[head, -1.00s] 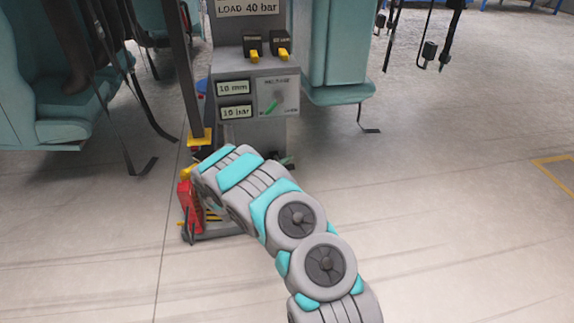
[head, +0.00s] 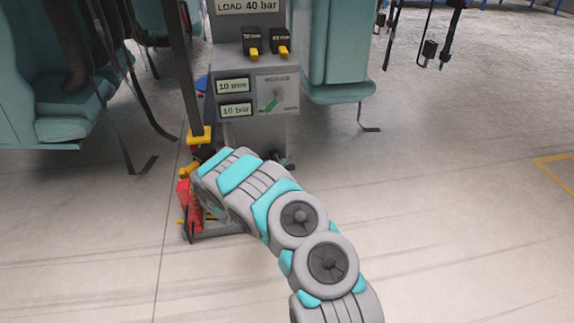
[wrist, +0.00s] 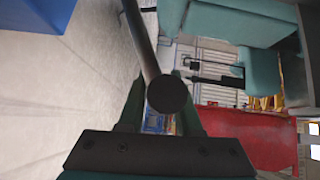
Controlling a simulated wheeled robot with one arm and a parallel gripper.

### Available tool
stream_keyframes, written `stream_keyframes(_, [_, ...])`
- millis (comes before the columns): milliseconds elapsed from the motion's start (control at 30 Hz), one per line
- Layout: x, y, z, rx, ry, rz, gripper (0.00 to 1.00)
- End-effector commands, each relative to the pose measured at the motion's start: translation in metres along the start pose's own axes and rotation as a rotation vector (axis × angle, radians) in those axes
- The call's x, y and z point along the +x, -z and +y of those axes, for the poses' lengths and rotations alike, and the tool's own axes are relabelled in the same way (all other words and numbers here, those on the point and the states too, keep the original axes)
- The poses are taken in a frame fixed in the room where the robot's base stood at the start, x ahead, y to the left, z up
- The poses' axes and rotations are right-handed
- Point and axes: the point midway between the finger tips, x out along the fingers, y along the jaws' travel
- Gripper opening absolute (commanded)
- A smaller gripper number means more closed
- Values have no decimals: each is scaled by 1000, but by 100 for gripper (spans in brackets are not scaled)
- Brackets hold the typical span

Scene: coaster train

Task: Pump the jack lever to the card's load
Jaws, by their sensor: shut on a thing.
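The jack (head: 190,203), red with yellow parts, stands on the floor left of a grey post. My arm covers part of it. The card (head: 247,6) at the top of the post reads LOAD 40 bar. Two readouts below show 10 mm (head: 233,86) and 10 bar (head: 236,110). In the wrist view, the jack lever (wrist: 150,50) is a grey bar with a dark round end between the fingers of my gripper (wrist: 165,102), which is shut on it. The head view hides my gripper behind my arm.
A release dial (head: 277,96) with a green pointer sits right of the readouts. Two black switches with yellow tips (head: 267,45) are above it. Teal seats (head: 75,100) with hanging straps flank the post. The floor at right is clear.

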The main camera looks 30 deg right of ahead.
Motion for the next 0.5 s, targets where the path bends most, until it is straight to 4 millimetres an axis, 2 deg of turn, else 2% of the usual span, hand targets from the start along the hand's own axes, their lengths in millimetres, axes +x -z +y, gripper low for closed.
stream_keyframes(33, [0, 0, 0, 0, 0, 1, 0])
stream_keyframes(67, [0, 0, 0, 0, 0, 1, 36])
stream_keyframes(100, [0, 0, 0, 0, 0, 1, 41])
stream_keyframes(267, [0, 0, 0, 0, 0, 1, 59])
stream_keyframes(500, [0, 0, 0, -1, 0, 0, 60])
